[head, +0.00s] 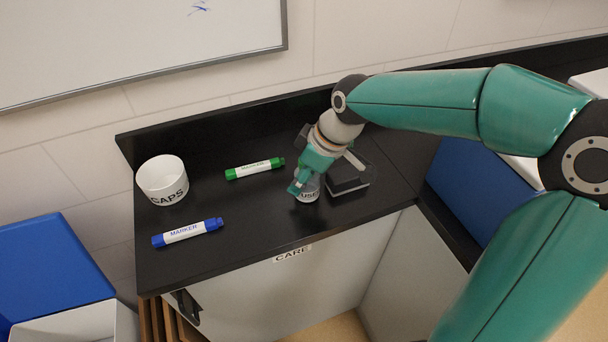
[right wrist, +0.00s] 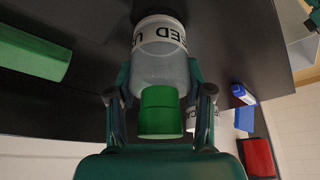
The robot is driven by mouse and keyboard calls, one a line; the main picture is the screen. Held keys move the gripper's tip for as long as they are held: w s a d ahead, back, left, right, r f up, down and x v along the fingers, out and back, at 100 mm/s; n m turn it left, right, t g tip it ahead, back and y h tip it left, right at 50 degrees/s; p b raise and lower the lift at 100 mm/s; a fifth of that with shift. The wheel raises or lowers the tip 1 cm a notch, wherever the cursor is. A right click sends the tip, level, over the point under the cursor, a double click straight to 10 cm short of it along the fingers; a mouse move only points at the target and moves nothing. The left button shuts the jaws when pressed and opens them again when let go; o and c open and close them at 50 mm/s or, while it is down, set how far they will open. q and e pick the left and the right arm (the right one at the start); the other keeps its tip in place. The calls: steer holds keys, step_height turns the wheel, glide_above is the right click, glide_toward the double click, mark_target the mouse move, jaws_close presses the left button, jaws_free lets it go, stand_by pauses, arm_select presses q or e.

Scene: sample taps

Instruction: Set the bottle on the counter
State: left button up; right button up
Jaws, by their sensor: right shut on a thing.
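My left gripper is not in view.
A low dark block (head: 347,182) stands close right of the bottle. A green marker (head: 254,169), a blue marker (head: 187,232) and a white "CAPS" cup (head: 163,181) are to the left. The counter's front middle is bare. A blue box (head: 50,270) is at lower left.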

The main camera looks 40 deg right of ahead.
steer(key=shift+f, duration=0.25)
steer(key=o, duration=1.1)
steer(key=shift+c, duration=0.2)
steer(key=shift+r, duration=0.2)
steer(key=v, duration=1.2)
steer(key=shift+p, duration=0.35)
